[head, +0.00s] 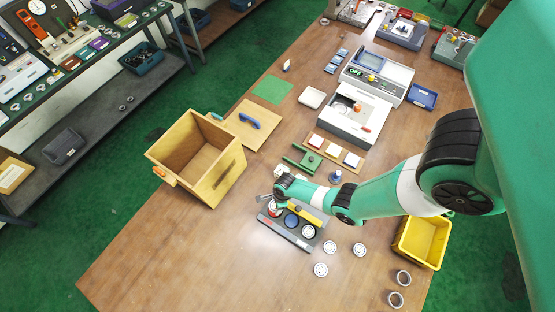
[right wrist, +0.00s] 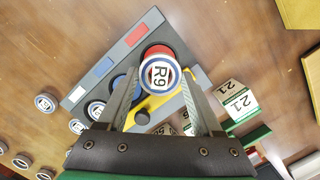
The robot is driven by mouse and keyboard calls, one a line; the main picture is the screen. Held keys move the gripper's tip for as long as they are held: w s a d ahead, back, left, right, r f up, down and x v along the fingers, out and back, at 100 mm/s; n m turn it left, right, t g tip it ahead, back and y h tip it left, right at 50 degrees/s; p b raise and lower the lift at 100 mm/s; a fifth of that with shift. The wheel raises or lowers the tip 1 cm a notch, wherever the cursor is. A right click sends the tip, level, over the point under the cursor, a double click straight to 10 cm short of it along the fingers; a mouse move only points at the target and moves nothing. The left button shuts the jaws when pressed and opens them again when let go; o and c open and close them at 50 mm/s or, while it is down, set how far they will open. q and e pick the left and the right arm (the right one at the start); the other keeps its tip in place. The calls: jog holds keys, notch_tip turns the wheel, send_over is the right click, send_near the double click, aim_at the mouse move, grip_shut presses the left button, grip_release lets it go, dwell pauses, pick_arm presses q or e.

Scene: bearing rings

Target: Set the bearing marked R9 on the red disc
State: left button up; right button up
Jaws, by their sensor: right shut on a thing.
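The bearing marked R9 (right wrist: 161,76) is a white-faced ring with a dark blue edge, between the fingertips of my right gripper (right wrist: 160,84), which is shut on it. The red disc (right wrist: 156,50) shows just behind the bearing in the right wrist view, mostly covered by it; I cannot tell whether they touch. The disc is at one end of a grey board (right wrist: 112,62) with red, white and blue marks. In the head view my right gripper (head: 270,198) is over the left end of the board (head: 285,236). My left gripper is not in view.
Loose white bearings (head: 330,248) and grey rings (head: 403,277) lie right of the board. A wooden box (head: 200,160) stands at left, a yellow bin (head: 423,240) at right. The table's front left is clear.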

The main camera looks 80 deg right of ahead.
jog(key=shift+f+b, duration=2.95)
jog(key=shift+f, duration=0.05)
jog(key=shift+f, duration=0.2)
jog(key=o, duration=1.6)
jog(key=shift+w+a, duration=0.1)
